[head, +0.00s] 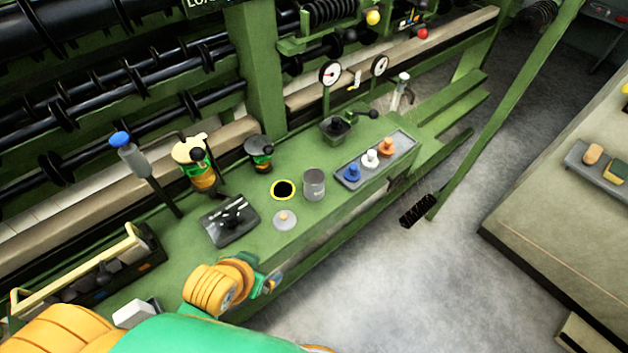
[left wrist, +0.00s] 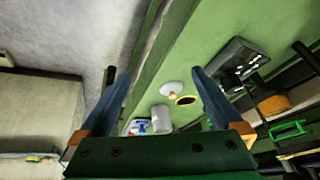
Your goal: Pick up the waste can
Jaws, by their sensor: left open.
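The waste can, a small grey cylinder (head: 314,184), stands upright on the green bench (head: 262,222). In the left wrist view the can (left wrist: 161,117) shows between my fingers, farther off, and nothing touches it. A round grey lid with a small knob (head: 284,220) lies in front of it, and a yellow-ringed dark hole (head: 283,189) is to its left. My left gripper (head: 270,278) is at the bench's front edge, nearer to me than the can. In the left wrist view its fingers (left wrist: 160,72) are spread and empty. My right gripper is not in view.
A tray (head: 350,181) with blue, white and orange pegs lies right of the can. Gauges (head: 330,73) stand behind. Open floor (head: 400,270) lies to the right.

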